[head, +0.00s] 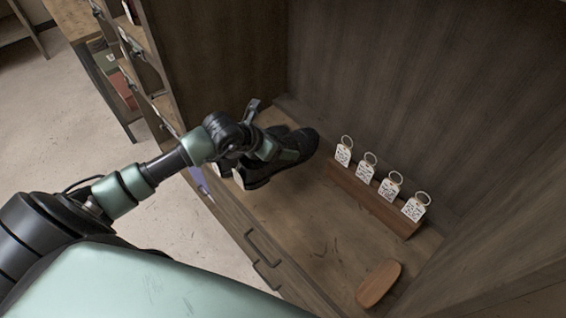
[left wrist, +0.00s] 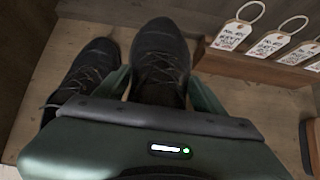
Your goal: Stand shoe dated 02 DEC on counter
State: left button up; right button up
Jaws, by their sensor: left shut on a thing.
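My left gripper (head: 268,150) is inside the wooden cabinet, shut on a black lace-up shoe (head: 300,147). In the left wrist view this held shoe (left wrist: 160,58) sits between the green fingers, toe pointing away. A second black shoe (left wrist: 88,72) stands close beside it on the left, partly behind the gripper. Whether the held shoe touches the wooden counter (head: 325,230) is unclear. A small white tag (head: 238,178) shows below the gripper; its writing is too small to read, so I cannot tell the shoe's date. My right gripper is not in view.
A wooden rack (head: 375,200) along the back holds several white tags with rings (head: 343,155). A wooden oval block (head: 378,284) lies at the front right. The counter between the shoes and this block is clear. Cabinet walls close in the left, back and right.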

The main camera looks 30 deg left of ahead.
aim_at(257, 162)
pick_arm(q)
notch_tip(257, 162, down, 9)
jog(key=shift+w+r+p, duration=0.1)
jog(key=shift+r+p, duration=0.1)
jog(key=shift+p, duration=0.2)
jog(key=o, duration=1.9)
jog(key=shift+f, duration=0.1)
jog(key=shift+o, duration=0.2)
jog(key=b+v, duration=0.1)
jog(key=v, duration=1)
jog(key=shift+s+r, duration=0.4)
jog(key=shift+r, duration=0.1)
